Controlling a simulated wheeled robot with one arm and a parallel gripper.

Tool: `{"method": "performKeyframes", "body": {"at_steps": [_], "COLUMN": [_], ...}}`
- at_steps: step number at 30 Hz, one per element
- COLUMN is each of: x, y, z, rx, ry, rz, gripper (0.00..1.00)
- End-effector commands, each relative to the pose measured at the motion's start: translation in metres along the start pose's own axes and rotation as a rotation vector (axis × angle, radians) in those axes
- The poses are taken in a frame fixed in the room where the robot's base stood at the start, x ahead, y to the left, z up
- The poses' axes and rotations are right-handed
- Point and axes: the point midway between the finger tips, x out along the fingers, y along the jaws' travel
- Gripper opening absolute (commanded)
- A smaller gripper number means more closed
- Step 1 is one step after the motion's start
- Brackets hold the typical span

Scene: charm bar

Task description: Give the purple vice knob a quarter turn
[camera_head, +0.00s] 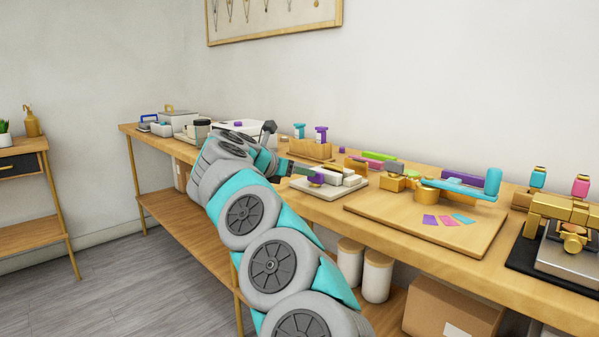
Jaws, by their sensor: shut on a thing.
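The purple vice knob (316,180) shows at the left front of a small white vice (346,184) on the long wooden bench. My gripper (311,174) reaches in from the left, low over the bench, with its fingers at the knob. It is shut on the knob, though the fingertips are small and the exact contact is hard to see. Part of the knob is hidden by the fingers. The knob's turn angle cannot be told from this view.
A wooden board (432,225) with coloured cards and a teal-handled tool (455,187) lies right of the vice. A wooden stand (311,151) with teal and purple stamps is behind. A brass press (567,222) stands far right. Bare bench lies along the front edge.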

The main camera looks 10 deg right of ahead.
Motion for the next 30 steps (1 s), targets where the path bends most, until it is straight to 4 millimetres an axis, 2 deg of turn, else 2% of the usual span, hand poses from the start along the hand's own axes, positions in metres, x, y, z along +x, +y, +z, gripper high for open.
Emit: {"method": "performKeyframes", "body": {"at_steps": [1, 11, 30], "x": [0.011, 0.008, -0.005], "y": [-0.004, -0.006, -0.044], "z": [-0.013, -0.013, 0.005], "rx": [0.000, -0.001, 0.002], "ry": [0.025, 0.017, 0.010], "rz": [-0.013, -0.008, -0.010], "gripper": [0.49, 0.49, 0.49]}}
